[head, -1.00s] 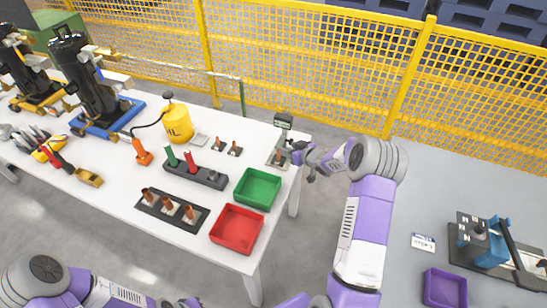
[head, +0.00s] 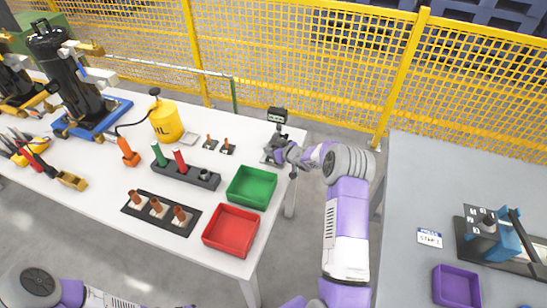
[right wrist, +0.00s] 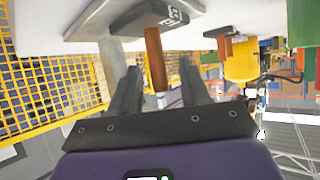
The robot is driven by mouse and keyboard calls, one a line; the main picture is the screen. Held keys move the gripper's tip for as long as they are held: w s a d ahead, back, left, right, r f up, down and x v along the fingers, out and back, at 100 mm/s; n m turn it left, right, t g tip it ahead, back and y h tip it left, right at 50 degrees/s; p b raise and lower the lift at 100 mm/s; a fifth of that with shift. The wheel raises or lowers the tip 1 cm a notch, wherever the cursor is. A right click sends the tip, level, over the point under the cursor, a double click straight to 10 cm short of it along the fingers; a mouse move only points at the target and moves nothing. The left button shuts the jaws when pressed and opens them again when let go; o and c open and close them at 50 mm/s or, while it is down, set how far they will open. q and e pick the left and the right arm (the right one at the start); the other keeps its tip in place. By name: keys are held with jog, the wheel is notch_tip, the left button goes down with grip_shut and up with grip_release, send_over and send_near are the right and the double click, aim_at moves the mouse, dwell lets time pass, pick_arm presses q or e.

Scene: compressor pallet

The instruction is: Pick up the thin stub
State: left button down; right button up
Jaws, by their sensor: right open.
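A copper-brown stub (right wrist: 155,58) stands on the base of a small gauge stand (right wrist: 136,20) with a digital display. The right wrist view shows this upside down. My right gripper (right wrist: 160,72) is open, with one finger on each side of the stub and visible gaps between. In the head view the right gripper (head: 286,153) is at the gauge stand (head: 275,135) at the table's far right corner, and largely hides the stub. Other brown stubs stand in a dark rack (head: 160,213) and on two small plates (head: 210,142). My left gripper is out of view.
A green bin (head: 251,187) and a red bin (head: 231,231) stand at the table's right edge. A dark block (head: 186,174) holds green and red cylinders. A yellow oil can (head: 166,122) stands behind. A yellow mesh fence (head: 310,75) runs beyond the table.

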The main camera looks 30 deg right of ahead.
jog(key=shift+w, duration=0.1)
grip_shut()
dwell(0.6)
